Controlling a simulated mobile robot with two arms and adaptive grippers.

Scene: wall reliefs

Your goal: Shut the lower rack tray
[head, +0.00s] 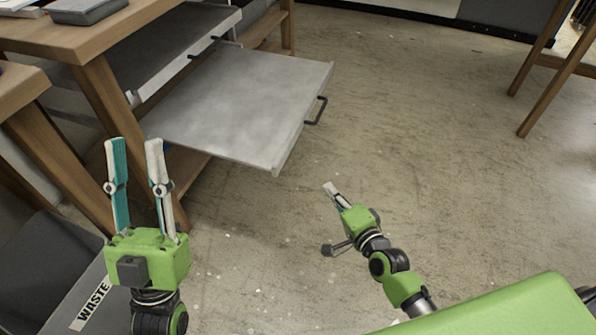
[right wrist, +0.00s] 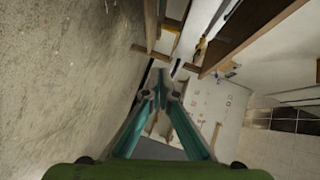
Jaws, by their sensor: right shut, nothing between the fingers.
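The lower rack tray (head: 235,105), a flat grey metal tray, is pulled far out of the wooden rack in the head view. Its dark bar handle (head: 317,110) is on the front edge at the right. My left gripper (head: 133,145) is open and empty, pointing up, left of the tray and in front of the rack's post. My right gripper (head: 330,187) is shut and empty, over the floor beyond the tray's near right corner and apart from it. In the right wrist view its fingers (right wrist: 161,85) meet at the tips. The tray cannot be made out there.
An upper tray (head: 160,45) sits above the lower one in the wooden rack (head: 110,90). A dark bin marked WASTE (head: 85,290) stands at the lower left. Open floor (head: 430,130) lies right of the tray. Wooden legs (head: 545,95) stand at the far right.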

